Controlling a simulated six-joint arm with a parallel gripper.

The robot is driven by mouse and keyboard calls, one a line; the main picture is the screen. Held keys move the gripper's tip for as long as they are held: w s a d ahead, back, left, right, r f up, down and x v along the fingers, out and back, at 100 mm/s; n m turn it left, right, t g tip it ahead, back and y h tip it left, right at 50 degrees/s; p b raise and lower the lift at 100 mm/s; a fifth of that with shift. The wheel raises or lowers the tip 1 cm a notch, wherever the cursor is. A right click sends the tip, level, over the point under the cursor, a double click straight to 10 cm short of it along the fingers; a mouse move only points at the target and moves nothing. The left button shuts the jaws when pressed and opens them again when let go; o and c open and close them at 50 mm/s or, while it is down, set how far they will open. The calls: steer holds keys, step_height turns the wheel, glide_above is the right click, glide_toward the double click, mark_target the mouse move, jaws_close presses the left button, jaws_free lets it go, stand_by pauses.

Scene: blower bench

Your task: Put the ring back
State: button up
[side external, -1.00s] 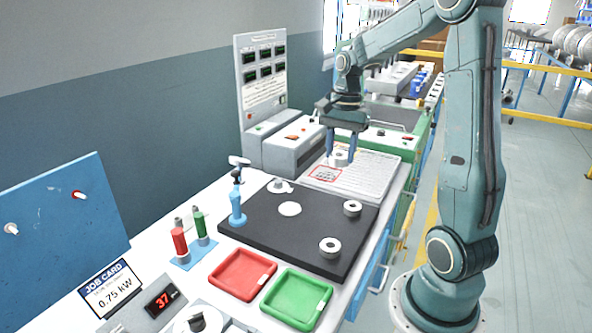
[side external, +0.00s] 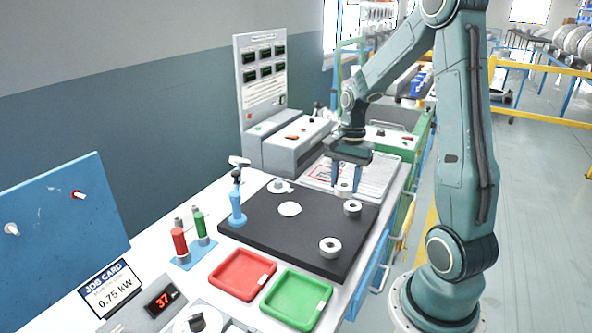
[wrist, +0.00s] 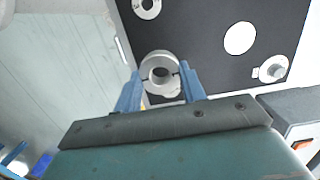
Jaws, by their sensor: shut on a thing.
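My gripper (side external: 346,186) is shut on a pale ring (side external: 344,188) and holds it low near the back right edge of the black mat (side external: 262,228). In the wrist view the held ring (wrist: 146,72) sits between the two blue fingertips, over the mat's edge. Another pale ring (side external: 352,209) lies on the mat just in front of the held one. A further ring (side external: 330,247) lies nearer the mat's front right. A flat white disc (side external: 290,209) lies at the mat's middle. Whether the held ring touches anything below cannot be told.
A pale part with a raised stub (side external: 279,186) sits at the mat's back left. Red (side external: 243,274) and green (side external: 297,299) trays lie in front. A printed sheet (side external: 378,178) lies behind the mat.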

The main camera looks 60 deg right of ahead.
glide_above(340, 231)
steer(key=f, duration=0.8)
steer(key=shift+d+f, duration=0.2)
steer(key=shift+f, duration=0.15)
steer(key=shift+f, duration=1.85)
steer(key=shift+f, duration=0.15)
steer(key=o, duration=1.2)
steer(key=r, duration=0.4)
steer(key=d+r, duration=0.1)
steer(key=r, duration=0.7)
steer(key=shift+d+r, duration=0.15)
steer(key=shift+d, duration=0.05)
